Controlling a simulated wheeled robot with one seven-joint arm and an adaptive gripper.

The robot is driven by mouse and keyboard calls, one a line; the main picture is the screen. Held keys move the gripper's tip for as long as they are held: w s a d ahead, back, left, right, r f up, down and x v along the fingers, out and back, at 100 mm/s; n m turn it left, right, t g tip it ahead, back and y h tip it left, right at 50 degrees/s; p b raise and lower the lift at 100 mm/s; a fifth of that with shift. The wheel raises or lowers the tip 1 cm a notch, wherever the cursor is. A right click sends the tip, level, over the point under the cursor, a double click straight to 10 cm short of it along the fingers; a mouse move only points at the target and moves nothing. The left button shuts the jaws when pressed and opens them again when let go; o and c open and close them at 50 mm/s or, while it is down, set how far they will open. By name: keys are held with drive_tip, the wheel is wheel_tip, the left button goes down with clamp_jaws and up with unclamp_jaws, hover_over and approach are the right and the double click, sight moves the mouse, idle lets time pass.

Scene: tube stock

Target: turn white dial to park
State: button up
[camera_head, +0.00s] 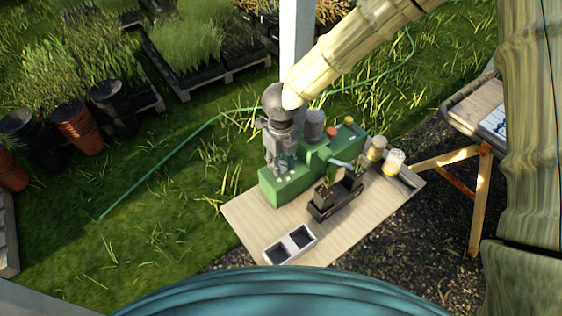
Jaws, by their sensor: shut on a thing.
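A green machine (291,190) stands on a pale wooden board in the camera_head view. My gripper (284,168) points down onto the left part of the machine's top, with its fingers together at that surface. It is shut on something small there. I take this to be the white dial, but the fingers cover it, and its mark and setting cannot be read. Small light spots show on the green top beside the fingertips. A grey cylinder (315,124), a red knob (332,131) and a yellow knob (349,121) sit further right on the machine.
A black tray with seedlings (336,202) stands in front of the machine. Small jars (394,162) stand at the right. A pale post (296,40) rises behind. A wooden trestle (481,200) stands right.

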sight(282, 165)
drive_tip(key=m+b, duration=0.1)
drive_tip(key=m, duration=0.5)
drive_tip(key=shift+m, duration=0.3)
idle(0.4)
drive_tip(key=o, duration=1.1)
drive_tip(key=shift+c, duration=0.2)
wheel_tip(282, 165, up, 12)
drive_tip(key=shift+d, duration=0.1)
